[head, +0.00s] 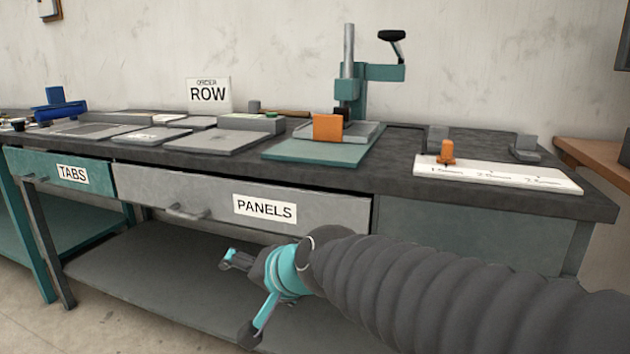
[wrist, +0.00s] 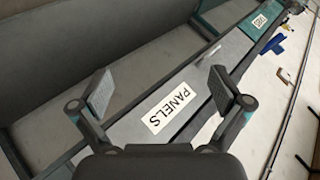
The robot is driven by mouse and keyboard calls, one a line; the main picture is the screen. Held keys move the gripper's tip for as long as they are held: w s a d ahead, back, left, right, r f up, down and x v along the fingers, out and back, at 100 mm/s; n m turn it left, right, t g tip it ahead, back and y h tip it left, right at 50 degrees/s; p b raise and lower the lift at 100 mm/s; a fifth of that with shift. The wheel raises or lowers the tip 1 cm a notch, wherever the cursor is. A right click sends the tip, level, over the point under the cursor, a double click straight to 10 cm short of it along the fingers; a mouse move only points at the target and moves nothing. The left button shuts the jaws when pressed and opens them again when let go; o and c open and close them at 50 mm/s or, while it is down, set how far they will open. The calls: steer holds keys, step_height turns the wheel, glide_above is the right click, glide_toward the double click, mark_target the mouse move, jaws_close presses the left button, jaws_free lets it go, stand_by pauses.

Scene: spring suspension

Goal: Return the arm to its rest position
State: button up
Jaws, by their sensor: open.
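My gripper (head: 238,298) is in front of the workbench, below the edge of its top, and the ribbed dark sleeve of my arm runs to the lower right. In the wrist view my gripper (wrist: 158,92) has its two fingers wide apart with nothing between them. The grey PANELS drawer (head: 225,198) is behind and above the gripper and looks closed or nearly so. The PANELS label (wrist: 171,108) shows tilted beyond the fingers in the wrist view.
The dark bench top (head: 398,170) carries a teal press (head: 362,88), an orange block (head: 327,127), grey plates (head: 213,141) and a white marked strip (head: 500,177) with an orange knob (head: 447,151). The teal TABS drawer (head: 98,180) is at left. The lower shelf (head: 150,262) looks bare.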

steer(key=s+d+f+n+h, duration=0.1)
steer(key=s+d+f+h, duration=0.1)
steer(key=s+d, duration=0.3)
steer(key=s+d+f+g+h, duration=0.1)
steer(key=s+d, duration=0.4)
steer(key=d, duration=0.7)
steer(key=s+d+f+n+g+h+p, duration=0.1)
steer(key=s+d+f+h, duration=0.3)
steer(key=d, duration=0.5)
steer(key=shift+s+f+n, duration=0.3)
steer(key=shift+s+f, duration=0.15)
steer(key=shift+s, duration=0.1)
steer(key=shift+a, duration=0.1)
